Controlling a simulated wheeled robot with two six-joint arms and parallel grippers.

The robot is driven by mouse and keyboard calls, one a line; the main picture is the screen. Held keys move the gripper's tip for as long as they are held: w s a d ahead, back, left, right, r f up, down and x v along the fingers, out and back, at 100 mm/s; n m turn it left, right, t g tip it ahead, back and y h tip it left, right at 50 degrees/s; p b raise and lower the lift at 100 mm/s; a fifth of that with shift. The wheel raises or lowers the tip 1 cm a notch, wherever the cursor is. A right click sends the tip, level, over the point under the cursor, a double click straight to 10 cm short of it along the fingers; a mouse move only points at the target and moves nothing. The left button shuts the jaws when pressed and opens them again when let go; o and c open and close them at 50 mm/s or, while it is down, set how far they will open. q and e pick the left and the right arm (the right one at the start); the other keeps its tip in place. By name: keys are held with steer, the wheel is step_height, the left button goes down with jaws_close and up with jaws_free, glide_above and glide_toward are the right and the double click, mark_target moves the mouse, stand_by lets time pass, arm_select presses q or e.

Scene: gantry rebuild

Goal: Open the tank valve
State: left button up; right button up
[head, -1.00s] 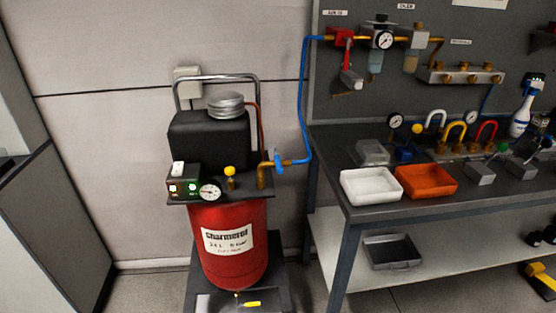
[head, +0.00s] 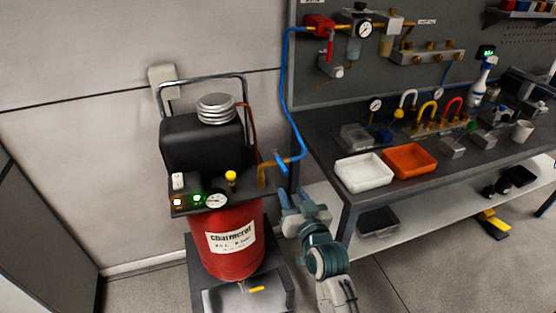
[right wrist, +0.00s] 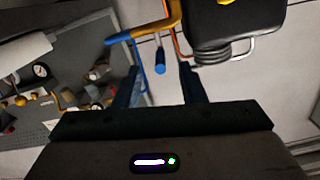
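The red tank (head: 233,240) with a white label stands at left centre in the head view. A brass outlet pipe at its right side carries the tank valve with a blue handle (head: 281,163), which joins a blue hose (head: 290,90). My right gripper (head: 298,194) is just below and right of the valve, open and apart from it. In the right wrist view, the blue valve handle (right wrist: 160,66) shows beyond the two open fingers (right wrist: 161,84), lined up with the gap between them. Nothing is seen held. My left gripper is not in view.
A black motor housing (head: 203,150), a gauge (head: 216,199) and a yellow-topped knob (head: 230,177) sit on the tank. The workbench (head: 334,196) with a white tray (head: 363,185) and an orange tray (head: 410,172) stands to the right, close to my right arm.

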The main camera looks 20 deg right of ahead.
mark_target(278, 159)
steer(key=shift+w+d+r, duration=0.15)
steer(key=shift+w+r, duration=0.05)
steer(key=shift+r, duration=0.85)
steer(key=w+p, duration=0.3)
steer(key=w, duration=0.5)
steer(key=shift+w, duration=0.3)
steer(key=shift+w+f, duration=0.2)
steer(key=shift+w, duration=0.55)
steer(key=shift+c, duration=0.5)
jaws_close()
